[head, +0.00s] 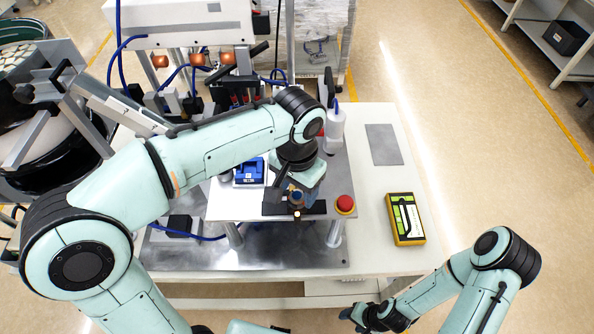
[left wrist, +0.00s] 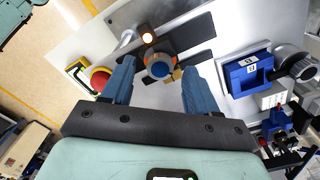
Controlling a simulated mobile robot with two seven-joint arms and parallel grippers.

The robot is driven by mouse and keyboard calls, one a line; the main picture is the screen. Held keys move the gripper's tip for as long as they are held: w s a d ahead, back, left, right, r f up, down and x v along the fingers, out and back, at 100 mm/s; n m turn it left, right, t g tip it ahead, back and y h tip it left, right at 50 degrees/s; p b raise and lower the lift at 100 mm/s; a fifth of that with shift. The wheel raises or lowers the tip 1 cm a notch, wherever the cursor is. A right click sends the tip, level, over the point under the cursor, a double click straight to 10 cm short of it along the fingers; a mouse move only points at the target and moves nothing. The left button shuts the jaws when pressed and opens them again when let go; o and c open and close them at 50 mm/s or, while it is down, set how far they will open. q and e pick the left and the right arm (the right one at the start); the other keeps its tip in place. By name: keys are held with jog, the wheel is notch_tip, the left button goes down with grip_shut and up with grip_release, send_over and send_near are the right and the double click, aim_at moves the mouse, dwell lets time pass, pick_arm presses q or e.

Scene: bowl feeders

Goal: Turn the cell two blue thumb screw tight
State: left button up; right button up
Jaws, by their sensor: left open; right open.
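In the head view my left gripper (head: 297,192) points down over the dark plate, and the screw is only partly visible there. My right gripper (head: 372,317) is open and empty at the bottom edge, away from the screw. No cell number is readable.
A lit lamp (left wrist: 148,38) stands close by the screw. A red push button (head: 345,204) is to the right, and a blue block (head: 249,172) to the left. A yellow-edged case (head: 405,218) lies on the table. A bowl feeder (head: 50,130) stands at the left.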

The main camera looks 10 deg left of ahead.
aim_at(298, 194)
pick_arm(q)
notch_tip(298, 194, up, 13)
jog(key=p, duration=0.1)
jog(key=shift+p, duration=0.4)
pick_arm(e)
jog(key=w+r, duration=0.2)
jog(key=w, duration=0.1)
jog(key=shift+r, duration=0.25)
pick_arm(q)
jog(key=shift+f, duration=0.15)
